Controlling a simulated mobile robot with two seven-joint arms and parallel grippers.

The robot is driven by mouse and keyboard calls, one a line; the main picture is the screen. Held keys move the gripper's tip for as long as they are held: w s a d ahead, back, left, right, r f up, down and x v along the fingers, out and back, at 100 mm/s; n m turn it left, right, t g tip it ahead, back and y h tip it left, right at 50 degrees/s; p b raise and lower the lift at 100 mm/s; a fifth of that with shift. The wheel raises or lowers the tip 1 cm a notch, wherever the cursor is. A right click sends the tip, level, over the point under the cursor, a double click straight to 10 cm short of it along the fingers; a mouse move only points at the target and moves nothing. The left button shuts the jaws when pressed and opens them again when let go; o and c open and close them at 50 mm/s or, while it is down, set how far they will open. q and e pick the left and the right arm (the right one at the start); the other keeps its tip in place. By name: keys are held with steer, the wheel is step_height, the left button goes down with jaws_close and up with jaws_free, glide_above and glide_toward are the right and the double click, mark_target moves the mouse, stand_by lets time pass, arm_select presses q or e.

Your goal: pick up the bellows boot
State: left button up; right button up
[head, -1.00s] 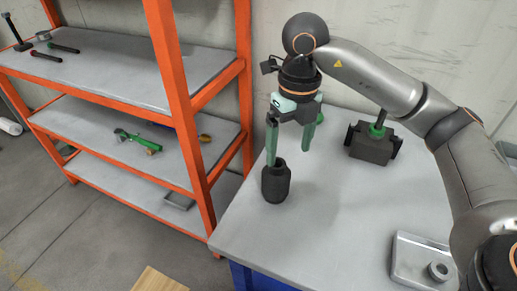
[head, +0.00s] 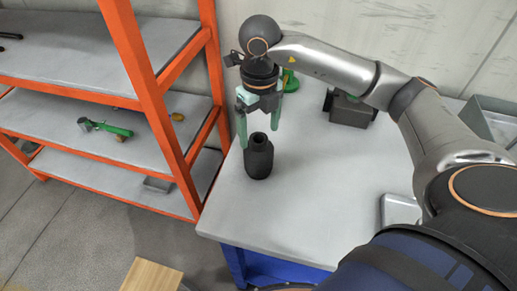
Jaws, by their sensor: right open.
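The bellows boot (head: 259,160) is a black ribbed cylinder with a narrower open neck. It stands upright on the grey tabletop near its left side. My right gripper (head: 259,136) points down with its green fingers apart and nothing held between them. One finger is left of the boot's neck and the other is to its right and seems farther back. I cannot tell whether the fingers are level with the neck or behind it. My left gripper is not in view.
An orange shelf rack (head: 150,85) stands close left of the table (head: 310,215). A dark block-like device (head: 349,110) sits at the back behind my right arm. A metal block (head: 400,210) and a grey tray (head: 490,120) are at the right. The table's middle is clear.

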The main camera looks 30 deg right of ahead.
mark_target(259, 155)
steer(key=f, duration=0.4)
steer(key=shift+w+f, duration=0.2)
steer(key=shift+w, duration=0.05)
steer(key=shift+c, duration=0.2)
jaws_close()
